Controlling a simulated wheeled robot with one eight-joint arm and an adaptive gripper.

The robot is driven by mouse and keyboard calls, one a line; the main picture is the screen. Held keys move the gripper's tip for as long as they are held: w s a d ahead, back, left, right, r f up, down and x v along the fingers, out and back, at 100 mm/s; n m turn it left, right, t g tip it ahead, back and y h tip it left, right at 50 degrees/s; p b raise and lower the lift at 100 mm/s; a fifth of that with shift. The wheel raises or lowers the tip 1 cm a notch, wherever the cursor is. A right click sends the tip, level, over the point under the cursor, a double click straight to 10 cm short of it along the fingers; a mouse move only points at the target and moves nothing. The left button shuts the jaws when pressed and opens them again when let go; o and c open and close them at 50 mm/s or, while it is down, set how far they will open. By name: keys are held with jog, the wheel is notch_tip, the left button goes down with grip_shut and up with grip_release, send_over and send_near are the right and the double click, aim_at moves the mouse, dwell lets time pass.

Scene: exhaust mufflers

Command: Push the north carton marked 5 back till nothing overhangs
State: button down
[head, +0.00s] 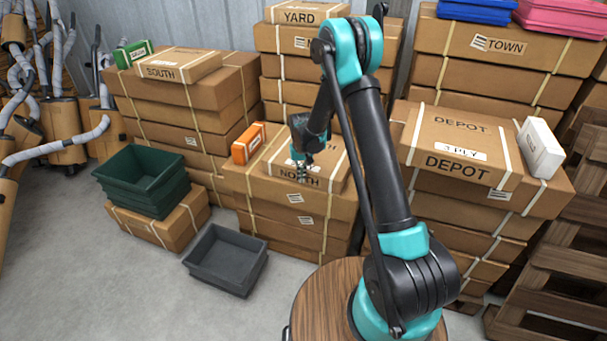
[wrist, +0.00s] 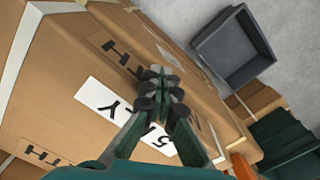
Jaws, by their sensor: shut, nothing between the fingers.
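The north carton (head: 325,160) is a brown strapped box on top of the middle front stack. Part of the word NORTH shows on its front face. In the wrist view the carton (wrist: 50,80) fills the left, with a white label (wrist: 103,103) reading 5 PLY, partly covered by my fingers. My gripper (head: 302,174) is at the carton's front side in the head view, fingers pointing down. In the wrist view my gripper (wrist: 160,82) is shut and empty over the front edge. I cannot tell whether it touches the carton, or how far the carton overhangs.
An orange box (head: 248,143) stands left of the carton on the same stack. The depot stack (head: 460,147) is close on the right, the yard stack (head: 284,39) behind. A grey bin (head: 226,258) lies on the floor in front, with green bins (head: 143,170) to its left.

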jog(key=shift+w+d, duration=0.4)
jog(key=shift+w, duration=0.85)
jog(key=shift+w+d, duration=0.4)
jog(key=shift+w, duration=0.9)
jog(key=shift+w+d, duration=0.4)
jog(key=shift+w, duration=0.85)
jog(key=shift+s+a+r, duration=0.2)
jog(key=shift+s+r, duration=0.15)
jog(key=shift+s, duration=0.3)
jog(key=shift+s+a+r, duration=0.25)
jog(key=shift+s+r, duration=0.05)
jog(key=shift+s, duration=0.35)
jog(key=shift+s+a+r, duration=0.2)
jog(key=shift+s+r, duration=0.15)
jog(key=shift+s, duration=0.3)
jog(key=shift+r, duration=4)
jog(key=s+d+r+t, duration=0.1)
jog(key=s+d+r, duration=0.2)
jog(key=s+d, duration=0.35)
jog(key=s+d+r+m+t, duration=0.1)
jog(key=s+d+r, duration=0.3)
jog(key=s, duration=0.6)
jog(key=s+d+r+t, duration=0.1)
jog(key=s+d+r, duration=0.2)
jog(key=s+d, duration=0.35)
jog(key=s+d+f+m+t, duration=0.1)
jog(key=s+f, duration=0.2)
jog(key=s, duration=0.9)
jog(key=shift+s+d, duration=0.3)
jog(key=shift+d, duration=0.05)
